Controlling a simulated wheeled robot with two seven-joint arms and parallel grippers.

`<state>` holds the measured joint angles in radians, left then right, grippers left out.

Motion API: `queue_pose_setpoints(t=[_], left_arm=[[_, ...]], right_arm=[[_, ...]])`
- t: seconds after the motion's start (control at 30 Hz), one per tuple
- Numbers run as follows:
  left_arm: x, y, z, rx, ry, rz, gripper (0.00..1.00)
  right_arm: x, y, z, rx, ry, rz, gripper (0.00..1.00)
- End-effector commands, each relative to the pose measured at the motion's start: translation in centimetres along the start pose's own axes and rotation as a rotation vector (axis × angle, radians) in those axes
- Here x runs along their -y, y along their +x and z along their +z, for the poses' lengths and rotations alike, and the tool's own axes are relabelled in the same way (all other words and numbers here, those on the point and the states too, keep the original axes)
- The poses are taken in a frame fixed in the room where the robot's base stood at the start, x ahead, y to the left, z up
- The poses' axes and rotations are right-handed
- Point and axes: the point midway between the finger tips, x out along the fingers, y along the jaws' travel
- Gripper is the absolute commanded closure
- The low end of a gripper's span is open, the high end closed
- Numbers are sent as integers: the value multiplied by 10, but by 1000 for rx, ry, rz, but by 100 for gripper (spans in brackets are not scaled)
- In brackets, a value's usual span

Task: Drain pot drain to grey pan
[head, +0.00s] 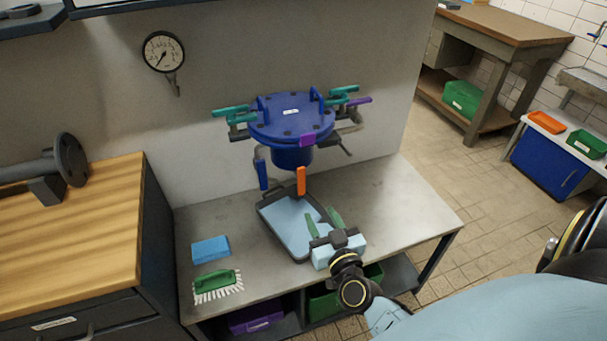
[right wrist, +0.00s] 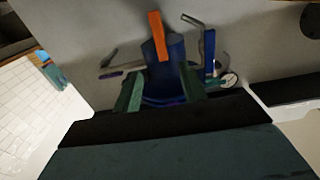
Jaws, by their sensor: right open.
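The dark blue pot (head: 292,118) is fixed at the wall above a grey metal table. An orange lever (head: 301,181) hangs below it at the front; it also shows upright in the right wrist view (right wrist: 160,36). A blue lever (head: 262,174) hangs to its left. The dark grey pan (head: 264,216) lies on the table under the pot, with a flat light blue surface inside. My right gripper (head: 320,212) is open and empty over the pan's right side, its green fingers apart. In the right wrist view its fingers (right wrist: 160,88) stand below the orange lever, not touching it. My left gripper is out of view.
A blue sponge (head: 210,249) and a green brush (head: 217,287) lie left of the pan. Teal handles (head: 232,114) and a purple handle (head: 358,101) stick out around the pot. The table's right part (head: 400,200) is clear. A wooden bench (head: 75,235) stands left.

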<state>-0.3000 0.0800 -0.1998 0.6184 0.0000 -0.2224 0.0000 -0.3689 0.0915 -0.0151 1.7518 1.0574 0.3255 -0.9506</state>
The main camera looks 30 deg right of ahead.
Motion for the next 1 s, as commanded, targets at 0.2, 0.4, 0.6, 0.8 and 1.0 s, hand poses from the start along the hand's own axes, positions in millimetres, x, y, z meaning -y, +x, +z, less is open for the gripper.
queue_pose_setpoints(t=[0.2,0.4,0.6,0.8,1.0], left_arm=[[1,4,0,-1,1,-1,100],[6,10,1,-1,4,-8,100],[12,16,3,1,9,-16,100],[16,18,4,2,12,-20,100],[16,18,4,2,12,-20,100]], right_arm=[[0,37,0,-6,1,1,58],[0,80,0,-6,2,0,58],[0,113,0,-4,0,0,58],[0,127,0,-3,0,0,58],[0,129,-1,-3,0,0,58]])
